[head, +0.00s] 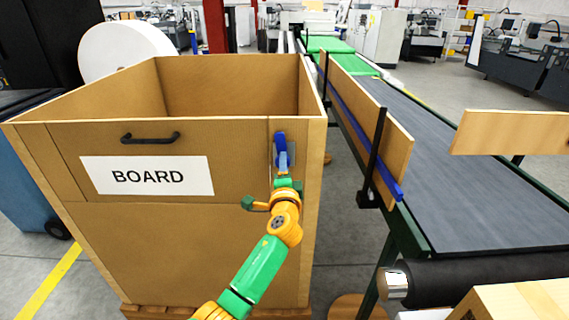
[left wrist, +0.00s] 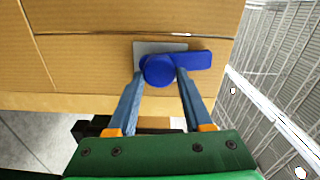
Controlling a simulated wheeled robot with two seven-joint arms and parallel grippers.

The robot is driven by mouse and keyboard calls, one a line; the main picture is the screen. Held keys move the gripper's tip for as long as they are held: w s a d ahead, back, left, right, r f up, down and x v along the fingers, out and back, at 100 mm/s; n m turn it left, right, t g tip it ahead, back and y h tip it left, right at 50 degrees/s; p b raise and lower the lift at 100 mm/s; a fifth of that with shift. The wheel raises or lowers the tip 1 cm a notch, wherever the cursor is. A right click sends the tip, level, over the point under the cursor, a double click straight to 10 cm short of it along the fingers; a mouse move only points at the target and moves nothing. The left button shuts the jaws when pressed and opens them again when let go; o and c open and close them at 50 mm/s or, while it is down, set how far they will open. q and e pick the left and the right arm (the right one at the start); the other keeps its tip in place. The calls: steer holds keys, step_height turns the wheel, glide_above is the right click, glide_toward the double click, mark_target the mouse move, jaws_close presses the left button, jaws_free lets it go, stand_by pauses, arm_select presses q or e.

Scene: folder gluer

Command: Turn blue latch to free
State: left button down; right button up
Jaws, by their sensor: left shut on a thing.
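The blue latch (head: 280,143) is on a grey plate at the upper right of the front of the large cardboard-brown box marked BOARD (head: 230,225). In the head view its handle stands roughly upright. In the left wrist view the latch (left wrist: 190,61) shows a round hub and a handle pointing right across the grey plate (left wrist: 148,47). My left gripper (head: 283,165) is at the latch, its fingers (left wrist: 160,78) shut on either side of the round hub. The lower part of the latch in the head view is hidden by the gripper. My right gripper is not in view.
The box front has a black handle (head: 150,138) and a white label (head: 147,175). A conveyor (head: 440,150) with a wooden side board (head: 365,115) stands to the right. A white roll (head: 125,48) is behind the box. Bare floor lies between box and conveyor.

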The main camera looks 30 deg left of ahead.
arm_select(q)
steer(key=shift+r+m, duration=0.15)
steer(key=shift+m, duration=0.45)
steer(key=shift+m+p, duration=0.3)
steer(key=c, duration=0.7)
jaws_free()
steer(key=o, duration=0.4)
steer(key=shift+w+a, duration=0.1)
steer(key=shift+f, duration=0.2)
steer(key=v, duration=0.7)
steer(key=shift+b, duration=0.3)
